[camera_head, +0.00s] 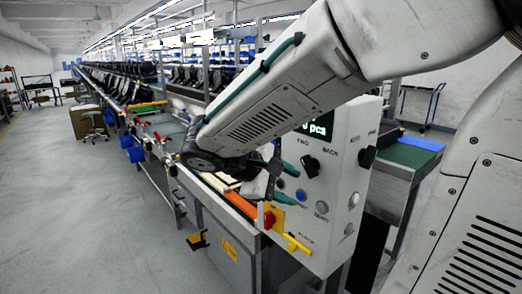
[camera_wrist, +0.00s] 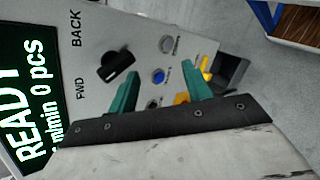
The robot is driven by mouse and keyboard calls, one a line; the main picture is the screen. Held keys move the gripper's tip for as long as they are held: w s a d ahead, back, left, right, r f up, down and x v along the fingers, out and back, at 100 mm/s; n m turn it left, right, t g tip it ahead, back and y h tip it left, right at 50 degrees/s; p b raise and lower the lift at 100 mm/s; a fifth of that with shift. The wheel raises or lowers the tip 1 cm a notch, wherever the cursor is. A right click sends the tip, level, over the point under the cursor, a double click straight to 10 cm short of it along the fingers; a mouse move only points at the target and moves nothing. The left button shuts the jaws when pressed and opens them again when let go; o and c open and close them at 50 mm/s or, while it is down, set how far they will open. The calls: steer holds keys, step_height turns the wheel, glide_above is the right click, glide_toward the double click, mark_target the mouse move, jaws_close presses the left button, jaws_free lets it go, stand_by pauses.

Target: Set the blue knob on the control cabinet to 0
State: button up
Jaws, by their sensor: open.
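The control cabinet (camera_head: 335,185) stands right of centre in the head view. Its pale panel (camera_wrist: 135,35) fills the upper middle of the wrist view. The small round blue knob (camera_head: 301,195) is on the panel below a black knob. In the wrist view the blue knob (camera_wrist: 158,77) appears between my two teal fingers. Its pointer and scale are too small to read. My gripper (camera_wrist: 160,72) is open and empty, with one finger to each side of the blue knob in the picture. I cannot tell whether the fingers touch the panel. My gripper (camera_head: 287,182) is partly hidden behind my arm in the head view.
A black FWD/BACK knob (camera_wrist: 118,65) and a grey button (camera_wrist: 166,44) sit close to the blue knob. The display (camera_wrist: 25,95) reads READY and 0 pcs. Open floor (camera_head: 90,200) lies left.

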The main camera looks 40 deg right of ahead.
steer(key=w+a+r+n+t+h, duration=0.2)
steer(key=w+n+t+h, duration=0.4)
steer(key=w, duration=0.9)
steer(key=w+d+m+g+h, duration=0.1)
steer(key=d, duration=0.6)
steer(key=shift+d+g, duration=0.3)
steer(key=shift+d, duration=0.1)
steer(key=shift+w, duration=0.1)
steer(key=c, duration=1)
